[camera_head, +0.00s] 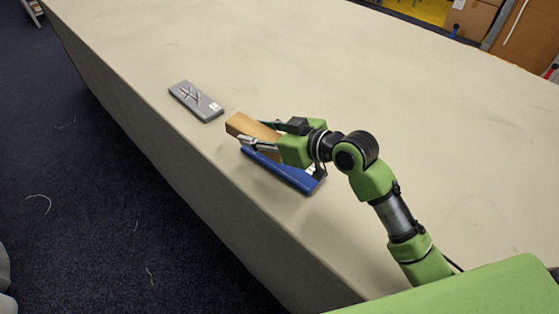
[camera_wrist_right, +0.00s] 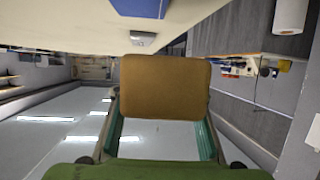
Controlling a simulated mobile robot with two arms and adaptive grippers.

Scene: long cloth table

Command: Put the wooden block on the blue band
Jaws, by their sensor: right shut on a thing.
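The wooden block (camera_head: 249,127) is tan and shows in the head view, gripped at the end of my right arm. My right gripper (camera_head: 258,136) is shut on it. The block also fills the middle of the right wrist view (camera_wrist_right: 165,87), between the two fingers. The blue band (camera_head: 284,171) lies on the table just below the block and gripper in the head view; part of it is hidden by the gripper. A blue piece also shows at the top of the right wrist view (camera_wrist_right: 141,7). The block looks held above the table, apart from the band. My left gripper is not in view.
A grey flat box (camera_head: 196,101) with markings lies on the cloth table (camera_head: 330,70), up and left of the block. The table's near edge runs diagonally along the left, close to the band. The table beyond the arm is clear.

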